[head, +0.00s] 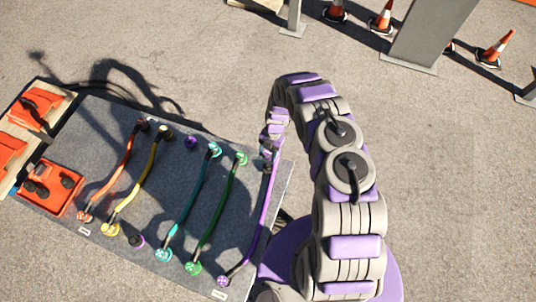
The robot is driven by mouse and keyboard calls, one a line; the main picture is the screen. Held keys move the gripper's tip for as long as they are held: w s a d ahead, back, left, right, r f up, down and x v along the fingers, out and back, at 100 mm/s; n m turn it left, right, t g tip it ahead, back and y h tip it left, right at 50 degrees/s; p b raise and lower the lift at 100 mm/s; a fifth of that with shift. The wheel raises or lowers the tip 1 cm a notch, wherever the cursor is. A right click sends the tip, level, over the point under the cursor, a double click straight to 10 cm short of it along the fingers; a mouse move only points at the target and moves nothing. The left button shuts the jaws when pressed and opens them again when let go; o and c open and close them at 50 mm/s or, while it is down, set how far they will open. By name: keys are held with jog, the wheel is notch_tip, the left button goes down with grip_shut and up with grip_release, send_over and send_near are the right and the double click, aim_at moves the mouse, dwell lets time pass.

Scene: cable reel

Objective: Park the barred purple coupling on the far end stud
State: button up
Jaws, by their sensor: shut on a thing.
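A purple cable (262,213) runs along the right side of the grey table top (110,125). Its near end coupling (223,281) sits at the table's front right edge. Its far end reaches up to my gripper (269,153), which is at the table's far right edge. My gripper is shut on the purple coupling at that end; the jaws and the coupling's bars are too small and dark to make out. A purple stud (191,142) shows at the far side, between the yellow and teal cables' far ends.
Orange (122,170), yellow (149,185), teal (190,205) and green (217,220) cables lie left of the purple one, ends on table fittings. An orange tray (52,207) is at the left. Cones (382,18) and posts stand far behind.

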jog(key=shift+s+a+f+n+h, duration=0.15)
jog(key=shift+a+f+n, duration=0.1)
jog(key=shift+a, duration=0.15)
jog(key=shift+s+a+f+n+h, duration=0.1)
jog(key=shift+s+a+n, duration=0.1)
jog(key=shift+a, duration=0.15)
jog(key=shift+s+a+f+n+h, duration=0.1)
jog(key=shift+a+f+n, duration=0.15)
jog(key=shift+a, duration=0.15)
jog(key=f+b, duration=0.1)
jog(key=f, duration=0.1)
jog(key=f+b, duration=0.4)
jog(key=shift+d+f, duration=0.1)
jog(key=shift+d, duration=0.2)
jog(key=shift+d+f, duration=0.85)
jog(key=shift+d, duration=0.2)
jog(key=shift+d+f, duration=0.1)
jog(key=shift+d, duration=0.15)
jog(key=shift+c, duration=0.6)
jog(key=shift+a+f, duration=0.15)
jog(key=shift+a, duration=0.95)
jog(key=shift+c, duration=0.5)
jog(key=shift+s+d, duration=0.1)
jog(key=shift+d, duration=0.25)
jog(key=shift+a+p, duration=0.3)
jog(key=shift+p, duration=0.1)
